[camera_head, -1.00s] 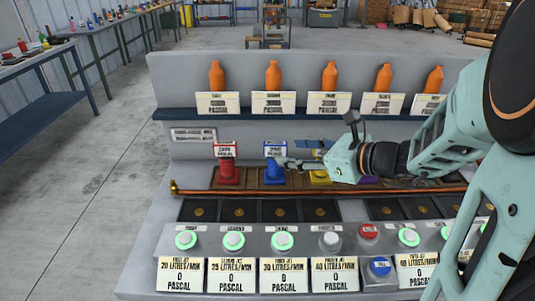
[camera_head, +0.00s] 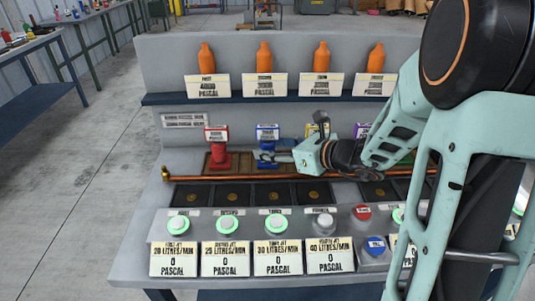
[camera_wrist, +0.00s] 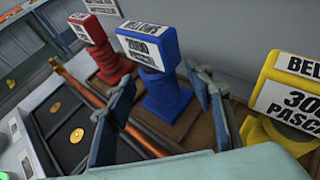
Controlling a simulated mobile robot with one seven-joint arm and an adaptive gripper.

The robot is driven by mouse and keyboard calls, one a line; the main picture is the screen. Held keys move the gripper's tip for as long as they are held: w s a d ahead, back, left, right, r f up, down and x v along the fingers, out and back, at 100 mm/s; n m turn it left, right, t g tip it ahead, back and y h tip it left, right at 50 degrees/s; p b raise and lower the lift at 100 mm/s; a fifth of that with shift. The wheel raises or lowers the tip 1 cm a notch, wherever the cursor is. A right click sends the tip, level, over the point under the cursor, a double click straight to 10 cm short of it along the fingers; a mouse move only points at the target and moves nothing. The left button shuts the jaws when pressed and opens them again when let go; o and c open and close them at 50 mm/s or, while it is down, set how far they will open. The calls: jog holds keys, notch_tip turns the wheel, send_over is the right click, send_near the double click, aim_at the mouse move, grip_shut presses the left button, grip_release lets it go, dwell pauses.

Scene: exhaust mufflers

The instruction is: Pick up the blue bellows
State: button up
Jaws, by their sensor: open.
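The blue bellows (camera_wrist: 166,95) stands upright on a brown wooden base, with a white label on its blue top block. In the head view the blue bellows (camera_head: 268,134) is partly hidden behind my gripper. My gripper (camera_head: 268,157) reaches in from the right at its level. In the wrist view my gripper (camera_wrist: 160,115) is open, with one finger on each side of the blue bellows' lower body. I cannot tell whether either finger touches it.
A red bellows (camera_head: 218,150) stands just left, and a yellow bellows (camera_wrist: 285,95) close on the right. A copper pipe (camera_head: 230,177) runs in front. Several orange bottles (camera_head: 264,58) stand on the shelf above. Lit buttons (camera_head: 228,223) line the panel's front.

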jog(key=shift+x, duration=1.05)
jog(key=shift+r, duration=0.1)
grip_shut()
